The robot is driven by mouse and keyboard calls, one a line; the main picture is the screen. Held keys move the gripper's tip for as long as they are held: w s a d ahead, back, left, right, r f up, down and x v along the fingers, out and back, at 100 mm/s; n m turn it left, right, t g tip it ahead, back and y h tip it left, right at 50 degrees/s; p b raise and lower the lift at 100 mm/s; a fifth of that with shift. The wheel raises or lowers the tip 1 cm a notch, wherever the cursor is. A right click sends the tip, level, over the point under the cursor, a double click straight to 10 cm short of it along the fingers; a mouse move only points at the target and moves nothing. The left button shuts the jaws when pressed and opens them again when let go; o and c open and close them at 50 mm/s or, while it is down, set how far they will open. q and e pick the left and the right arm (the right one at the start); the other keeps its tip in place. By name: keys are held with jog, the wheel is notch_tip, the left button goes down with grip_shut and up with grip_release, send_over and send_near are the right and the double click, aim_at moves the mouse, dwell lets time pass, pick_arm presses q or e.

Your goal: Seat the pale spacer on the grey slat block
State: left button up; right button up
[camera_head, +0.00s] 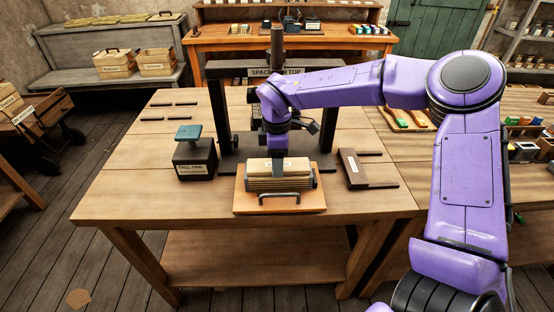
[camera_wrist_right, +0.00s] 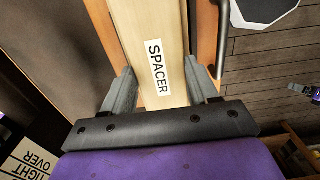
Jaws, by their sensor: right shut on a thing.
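The pale spacer (camera_head: 290,166), a wooden block with a white label, lies over the grey slat block (camera_head: 262,185) in the head view. Whether it rests fully on the slats or is held just above them, I cannot tell. The slat block sits on an orange-brown wooden tray (camera_head: 312,200) with a grey handle at its front. My right gripper (camera_head: 276,160) points down and is shut on the spacer. In the right wrist view the spacer (camera_wrist_right: 150,30), labelled SPACER, lies between the two grey fingers (camera_wrist_right: 160,82).
A dark press frame (camera_head: 217,110) with a "SPACER ON TOP" sign stands behind and over the tray. A dark block with a green top (camera_head: 188,133) stands left. The table's front left (camera_head: 150,205) is clear.

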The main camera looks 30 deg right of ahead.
jog(key=shift+f, duration=0.15)
jog(key=o, duration=1.2)
jog(key=shift+r, duration=0.2)
notch_tip(320, 180, up, 10)
jog(key=b, duration=0.1)
jog(key=shift+r+b, duration=0.15)
jog(key=shift+b, duration=0.25)
